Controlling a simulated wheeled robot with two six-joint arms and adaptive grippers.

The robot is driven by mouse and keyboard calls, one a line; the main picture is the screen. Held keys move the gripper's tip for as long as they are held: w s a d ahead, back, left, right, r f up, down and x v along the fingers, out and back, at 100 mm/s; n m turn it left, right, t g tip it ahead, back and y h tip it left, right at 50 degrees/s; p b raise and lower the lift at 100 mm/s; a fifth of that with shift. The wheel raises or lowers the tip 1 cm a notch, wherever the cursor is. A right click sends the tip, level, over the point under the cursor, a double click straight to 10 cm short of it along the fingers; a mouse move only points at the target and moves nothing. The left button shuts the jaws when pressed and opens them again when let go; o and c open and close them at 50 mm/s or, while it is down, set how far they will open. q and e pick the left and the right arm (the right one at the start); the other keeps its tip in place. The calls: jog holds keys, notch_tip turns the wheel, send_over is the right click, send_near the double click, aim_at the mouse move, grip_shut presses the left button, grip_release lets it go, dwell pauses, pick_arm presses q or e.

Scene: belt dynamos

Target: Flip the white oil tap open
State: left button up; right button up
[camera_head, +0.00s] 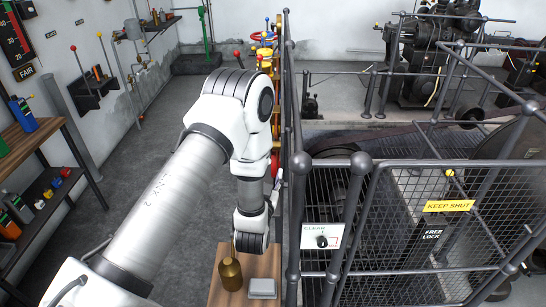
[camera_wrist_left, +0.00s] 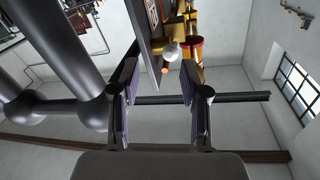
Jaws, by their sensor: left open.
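A white round knob (camera_wrist_left: 171,52), which looks like the white oil tap's end, shows in the left wrist view, just beyond the fingertips. A small orange tip (camera_wrist_left: 165,71) is just below it. My left gripper (camera_wrist_left: 160,66) is open, with nothing between its fingers; the knob lies ahead of the gap, apparently untouched. In the head view my left arm hides most of its gripper, and I cannot make out the white tap there. My right gripper is not in view.
Yellow pipework (camera_head: 264,50) with coloured knobs stands behind my arm. A grey railing (camera_head: 289,120) runs close to its right, with a mesh gate marked KEEP SHUT (camera_head: 449,206). A brass bottle (camera_head: 231,273) stands below. Open floor lies left.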

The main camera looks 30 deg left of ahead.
pick_arm(q)
jog(key=w+a+p, duration=0.1)
jog(key=w+a, duration=0.2)
jog(key=a, duration=0.1)
jog(key=shift+w+r+p, duration=0.1)
jog(key=shift+w+p, duration=0.25)
jog(key=shift+w, duration=0.25)
jog(key=shift+w+d, duration=0.2)
jog(key=shift+d, duration=0.25)
jog(key=shift+c, duration=0.4)
jog(key=c, duration=0.5)
jog(key=shift+s, duration=0.15)
grip_shut()
jog(key=shift+a, duration=0.15)
jog(key=r+g+h+p, duration=0.1)
jog(key=r+g+p, duration=0.1)
jog(key=shift+n+p, duration=0.3)
jog(key=shift+p, duration=0.1)
jog(key=shift+g, duration=0.3)
jog(key=shift+f, duration=0.25)
jog(key=o, duration=0.6)
grip_release()
jog(key=shift+s, duration=0.1)
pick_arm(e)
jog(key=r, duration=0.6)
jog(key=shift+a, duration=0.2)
